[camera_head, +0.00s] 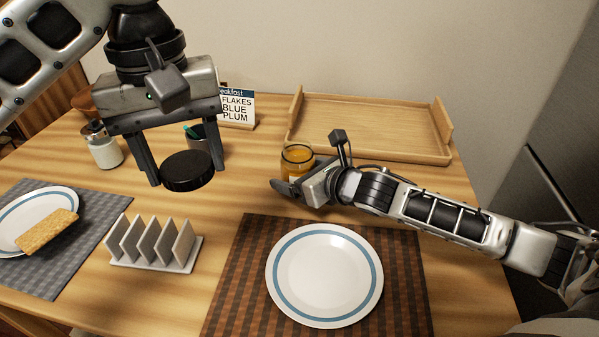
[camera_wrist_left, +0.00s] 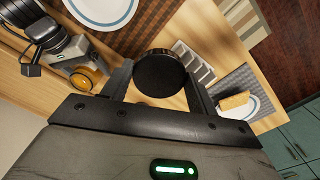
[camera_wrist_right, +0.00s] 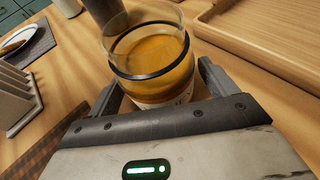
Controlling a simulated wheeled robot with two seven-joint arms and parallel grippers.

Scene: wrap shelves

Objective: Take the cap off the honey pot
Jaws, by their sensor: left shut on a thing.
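The round black cap (camera_head: 187,171) is held between the fingers of my left gripper (camera_head: 182,172), in the air above the table. In the left wrist view the cap (camera_wrist_left: 159,73) shows face-on between the fingertips. The honey pot (camera_head: 297,161) stands upright on the table, a glass jar of amber honey with an open top. My right gripper (camera_head: 300,185) is low at the pot. In the right wrist view its two fingers flank the pot (camera_wrist_right: 155,62); whether both press on it is not clear.
A wooden tray (camera_head: 370,110) lies behind the pot. A toast rack (camera_head: 155,265), a plate (camera_head: 324,276) on a brown mat, and a plate with toast (camera_head: 46,232) are in front. A white-bodied jar (camera_head: 105,153), a dark cup (camera_head: 197,135) and a menu card (camera_head: 237,107) stand at the back left.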

